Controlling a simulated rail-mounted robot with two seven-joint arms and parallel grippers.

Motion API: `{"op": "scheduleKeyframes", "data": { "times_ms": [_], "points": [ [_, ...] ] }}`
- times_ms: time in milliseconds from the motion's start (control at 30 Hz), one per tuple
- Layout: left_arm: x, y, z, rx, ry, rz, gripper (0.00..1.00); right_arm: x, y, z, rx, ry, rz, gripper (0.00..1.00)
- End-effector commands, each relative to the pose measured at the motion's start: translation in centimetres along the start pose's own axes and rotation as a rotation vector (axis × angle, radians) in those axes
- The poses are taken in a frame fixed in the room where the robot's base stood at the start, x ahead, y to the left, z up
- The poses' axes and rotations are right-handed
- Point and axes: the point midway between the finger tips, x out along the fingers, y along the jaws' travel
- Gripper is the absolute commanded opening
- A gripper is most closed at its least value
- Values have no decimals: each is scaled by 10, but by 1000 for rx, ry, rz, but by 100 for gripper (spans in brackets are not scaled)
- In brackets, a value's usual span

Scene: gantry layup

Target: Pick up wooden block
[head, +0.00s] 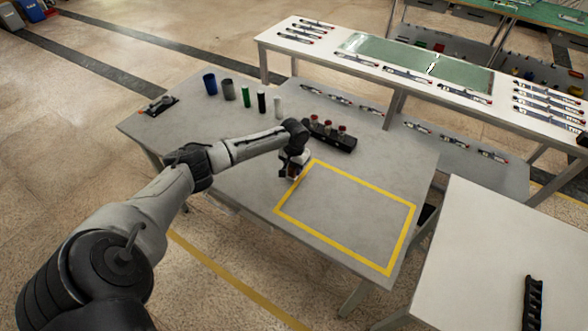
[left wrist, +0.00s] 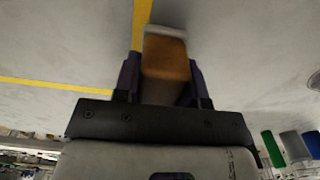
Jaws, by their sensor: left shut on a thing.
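The wooden block (left wrist: 166,62), orange-brown with a pale end, sits between the two dark fingers of my left gripper (left wrist: 160,78) in the left wrist view. The fingers are shut on its sides. In the head view my left gripper (head: 291,171) is low over the grey table (head: 225,150), at the upper left corner of the yellow taped rectangle (head: 345,259). The block is too small there to make out clearly. I cannot tell whether it touches the table. My right gripper is not in view.
A dark holder with red-topped items (head: 343,142) stands just right of my left gripper. Several cups and cylinders, including a blue cup (head: 210,84), stand behind my arm. The taped area is empty. A white table (head: 490,240) with a black rack (head: 532,302) is at right.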

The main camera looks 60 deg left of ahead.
Motion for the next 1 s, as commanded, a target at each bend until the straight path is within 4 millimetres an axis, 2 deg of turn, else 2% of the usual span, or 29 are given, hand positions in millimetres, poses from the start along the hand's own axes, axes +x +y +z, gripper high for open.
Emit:
{"op": "scheduleKeyframes", "data": {
  "times_ms": [133, 200, 500, 800, 1000],
  "points": [
    [-34, -1, -1, 0, 5, 1, 13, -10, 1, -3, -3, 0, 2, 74],
    [-40, 18, -2, 4, 3, 5, 13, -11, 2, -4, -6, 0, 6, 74],
    [-74, 75, -6, 2, 4, 4, 13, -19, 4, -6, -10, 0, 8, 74],
    [-94, 109, -8, 0, 3, 3, 13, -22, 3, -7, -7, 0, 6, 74],
    [-97, 116, -8, -1, 1, 0, 13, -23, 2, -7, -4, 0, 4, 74]
  ]
}}
